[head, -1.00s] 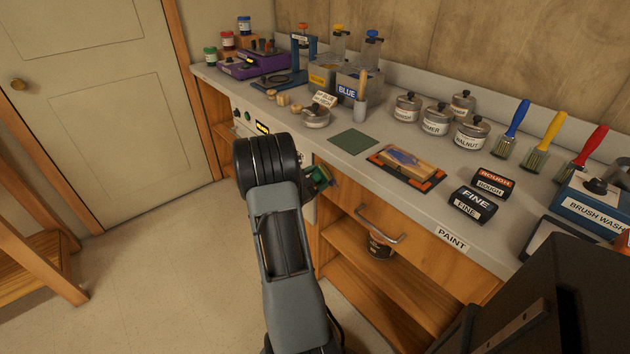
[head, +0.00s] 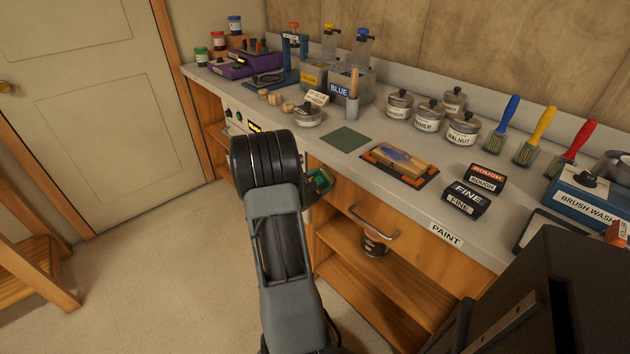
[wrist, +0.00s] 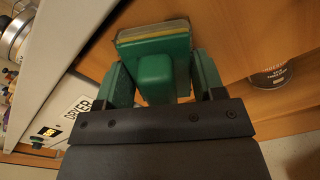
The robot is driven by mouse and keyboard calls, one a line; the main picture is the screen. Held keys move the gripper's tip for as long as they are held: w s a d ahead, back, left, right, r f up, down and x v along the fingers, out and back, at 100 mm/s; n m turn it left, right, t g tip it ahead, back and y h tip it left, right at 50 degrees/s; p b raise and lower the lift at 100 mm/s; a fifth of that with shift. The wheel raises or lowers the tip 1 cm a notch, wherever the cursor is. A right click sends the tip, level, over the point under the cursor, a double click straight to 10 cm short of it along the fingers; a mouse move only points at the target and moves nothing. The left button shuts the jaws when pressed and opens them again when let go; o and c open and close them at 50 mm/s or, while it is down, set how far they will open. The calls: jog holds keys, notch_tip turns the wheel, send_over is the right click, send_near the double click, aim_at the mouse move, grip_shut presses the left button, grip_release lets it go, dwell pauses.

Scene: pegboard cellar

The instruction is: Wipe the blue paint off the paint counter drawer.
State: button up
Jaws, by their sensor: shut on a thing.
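The drawer (head: 345,203) is an orange-wood front with a metal bar handle (head: 374,224), below the counter edge. My gripper (wrist: 153,80) is shut on a green-handled scrubber (wrist: 155,45) with a yellowish pad edge, held beside wood in the wrist view. In the head view the green scrubber (head: 320,181) shows at the drawer's left end, partly hidden by my wrist. I cannot tell whether its pad touches the wood. I can make out no blue paint on the visible drawer front; part of it is hidden behind my arm and the scrubber.
The grey counter (head: 395,207) above carries a wood block (head: 405,161) with a bluish mark on an orange-edged tray, a green square (head: 346,139), lidded tins and brushes. A dark can (head: 374,246) stands on the shelf below. Open floor (head: 170,265) lies to the left.

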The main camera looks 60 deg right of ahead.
aim_at(335, 184)
jog(key=shift+s+a+b, duration=0.2)
jog(key=shift+s+a, duration=0.05)
jog(key=shift+s, duration=0.75)
jog(key=shift+s+a+b, duration=0.2)
jog(key=shift+s+a, duration=0.05)
jog(key=shift+s, duration=0.7)
jog(key=shift+w+d+b, duration=0.2)
jog(key=shift+w+d, duration=0.1)
jog(key=shift+w, duration=0.65)
jog(key=shift+w+d+b, duration=0.25)
jog(key=shift+w+d, duration=0.05)
jog(key=shift+w, duration=0.6)
jog(key=shift+w+d+b, duration=0.2)
jog(key=shift+w+d, duration=0.1)
jog(key=shift+w, duration=0.65)
jog(key=shift+w+d, duration=0.3)
jog(key=shift+w, duration=0.5)
jog(key=v, duration=0.6)
jog(key=shift+v, duration=1.45)
